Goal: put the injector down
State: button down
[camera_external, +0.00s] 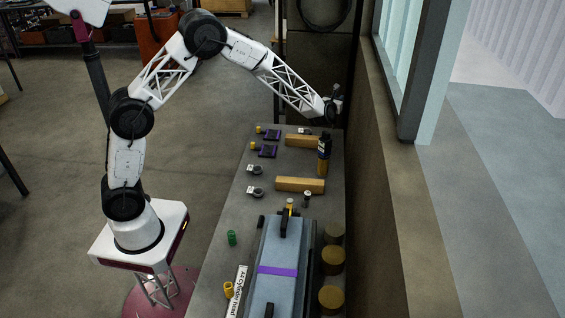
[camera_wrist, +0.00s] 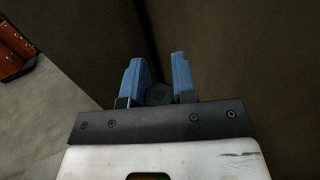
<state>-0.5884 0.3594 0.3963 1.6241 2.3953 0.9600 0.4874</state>
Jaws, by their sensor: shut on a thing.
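My gripper (camera_external: 334,108) is at the far end of the bench, high and close to the wall. In the wrist view its two blue fingers (camera_wrist: 158,84) stand a little apart, shut on a dark round-ended thing, which I take to be the injector (camera_wrist: 159,95). Only its dark end shows between the fingers; the rest is hidden. In the external view the held thing is too small and dark to make out clearly against the wall.
The bench (camera_external: 222,205) runs along the wall. Some gaps on the bench are bare.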

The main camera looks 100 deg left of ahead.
jog(key=shift+f, duration=1.85)
jog(key=shift+f, duration=2.05)
jog(key=c, duration=0.9)
grip_release()
jog(key=shift+r, duration=0.2)
